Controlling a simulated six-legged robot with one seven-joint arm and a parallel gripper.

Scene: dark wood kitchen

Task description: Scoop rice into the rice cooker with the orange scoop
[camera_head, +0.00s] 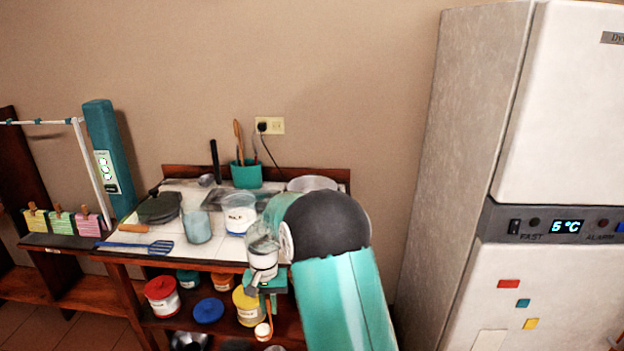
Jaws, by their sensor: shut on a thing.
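My gripper (262,289) points down in front of the counter's front edge, at the end of my teal arm. It is shut on a thin orange thing, which seems to be the orange scoop (269,311); a small pale round part (263,331) shows at its lower end. I cannot tell whether it holds rice. A clear tub with a white label (239,217) stands on the counter behind the gripper; its label is too small to read. A pale round vessel (312,183) at the back right, possibly the rice cooker, is partly hidden by my arm.
The counter (150,245) also holds a blue spatula (150,246), a bluish cup (197,227), a dark pan (159,208) and a teal utensil pot (246,174). Lidded tubs, one red (161,296) and one yellow (247,306), stand on the shelf below. A tall fridge (540,200) stands right.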

